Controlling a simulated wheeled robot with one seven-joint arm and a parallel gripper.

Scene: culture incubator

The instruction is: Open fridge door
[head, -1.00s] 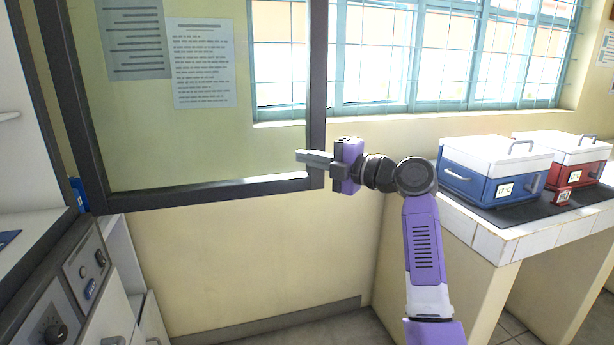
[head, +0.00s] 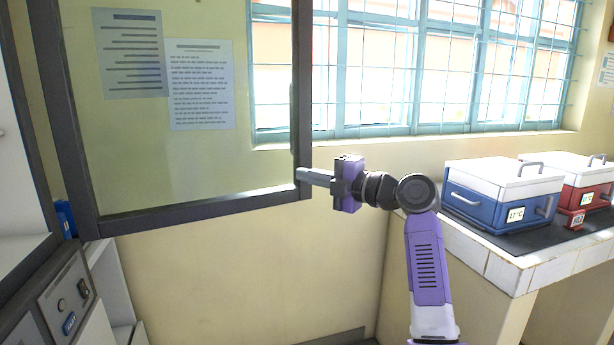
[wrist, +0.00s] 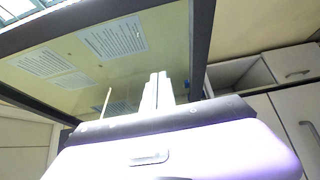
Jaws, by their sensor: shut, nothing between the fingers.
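The fridge door (head: 190,215) is a glass pane in a dark frame. It stands swung open, out from the pale cabinet at the left edge of the head view. My gripper (head: 303,174) is shut and empty, its fingers pointing left at the door's right frame edge, low down. The fingertips overlap that edge in the picture; I cannot tell whether they touch it. In the wrist view the closed fingers (wrist: 156,90) show against the glass and dark frame (wrist: 201,45).
A tiled counter (head: 520,278) at the right holds a blue box (head: 478,208) and a red box (head: 590,196) with white lids. A control panel (head: 70,305) is at lower left. Notices (head: 201,85) show through the glass. Bare wall (head: 250,270) lies below the door.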

